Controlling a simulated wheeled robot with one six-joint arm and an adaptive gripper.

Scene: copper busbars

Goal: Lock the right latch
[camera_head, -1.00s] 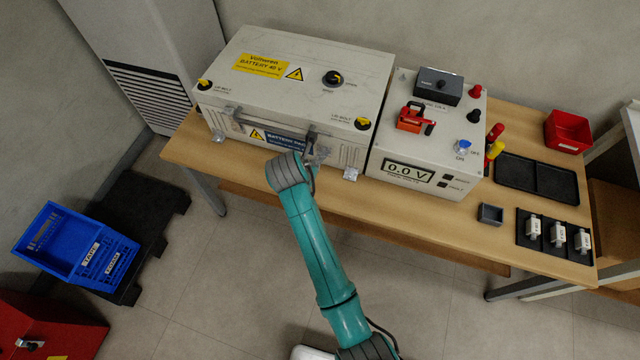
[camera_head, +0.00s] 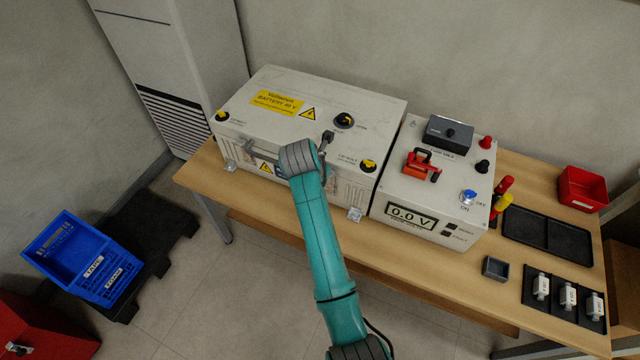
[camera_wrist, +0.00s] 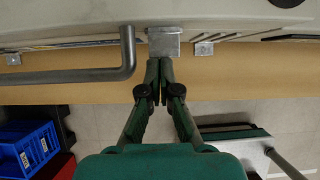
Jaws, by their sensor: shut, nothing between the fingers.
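The battery case (camera_head: 300,112) is pale grey with a yellow label and stands on the wooden table with its lid down. My gripper (camera_wrist: 160,62) is shut and empty in the wrist view. Its tips are at the lower edge of a square metal piece (camera_wrist: 164,42) on the case front, which looks like the right latch. I cannot tell whether they touch. The carry handle's bent end (camera_wrist: 128,55) is just left of the fingers. In the head view my arm hides the fingertips and most of the right latch area.
The meter box (camera_head: 428,190) with a red padlock-like piece (camera_head: 422,165) stands close right of the case. A small metal bracket (camera_wrist: 204,48) sits right of the fingers. Trays and a red bin (camera_head: 583,190) are farther right. The floor in front is open.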

